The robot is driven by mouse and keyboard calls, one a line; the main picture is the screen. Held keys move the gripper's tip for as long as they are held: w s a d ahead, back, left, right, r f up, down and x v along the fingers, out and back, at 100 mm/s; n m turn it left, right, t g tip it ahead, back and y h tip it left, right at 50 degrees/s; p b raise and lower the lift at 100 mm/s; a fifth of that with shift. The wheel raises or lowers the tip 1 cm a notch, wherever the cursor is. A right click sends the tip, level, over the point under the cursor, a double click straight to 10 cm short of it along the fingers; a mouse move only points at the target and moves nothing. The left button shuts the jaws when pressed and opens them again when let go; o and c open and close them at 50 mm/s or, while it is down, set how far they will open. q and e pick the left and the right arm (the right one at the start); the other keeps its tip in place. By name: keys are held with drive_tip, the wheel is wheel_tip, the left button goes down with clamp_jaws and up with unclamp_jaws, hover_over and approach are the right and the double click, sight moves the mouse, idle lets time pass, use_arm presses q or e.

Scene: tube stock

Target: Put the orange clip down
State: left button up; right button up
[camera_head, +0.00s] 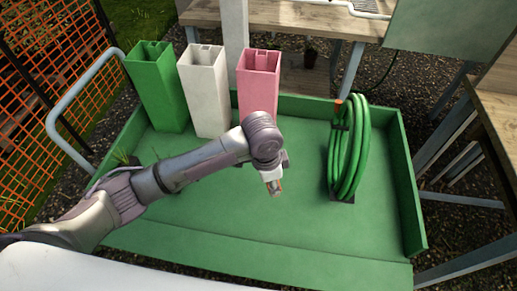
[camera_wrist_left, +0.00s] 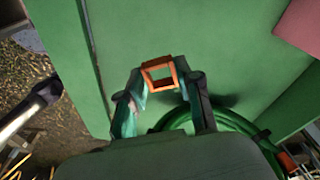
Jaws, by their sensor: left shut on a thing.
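The orange clip is a small square open frame (camera_wrist_left: 159,75) held between the fingertips of my left gripper (camera_wrist_left: 160,88) in the left wrist view. The fingers are shut on its sides. In the head view my left gripper (camera_head: 273,187) points down over the middle of the green cart bed, with only a small bit of orange showing at its tip. The clip appears to be above the bed and clear of it; the exact height is hard to tell. My right gripper is not in either view.
The green cart (camera_head: 230,225) has low walls. Green, white and pink square tubes (camera_head: 155,90) (camera_head: 205,95) (camera_head: 259,75) stand along its back left. A coiled green hose (camera_head: 350,150) stands at the right. Bed floor around the gripper is clear. Wooden tables (camera_head: 290,17) stand behind and right.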

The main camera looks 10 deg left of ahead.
use_arm(q)
hover_over(235, 198)
wheel_tip(235, 198, down, 7)
drive_tip(key=shift+s+a+r, duration=0.1)
drive_tip(key=shift+s, duration=0.05)
drive_tip(key=shift+a+f+b, duration=0.1)
drive_tip(key=shift+f+b, duration=0.3)
drive_tip(key=shift+f, duration=1.65)
drive_tip(key=shift+f, duration=0.15)
drive_tip(key=o, duration=0.7)
wheel_tip(235, 198, up, 12)
drive_tip(key=a+p, duration=0.1)
drive_tip(key=shift+s+a+p, duration=0.3)
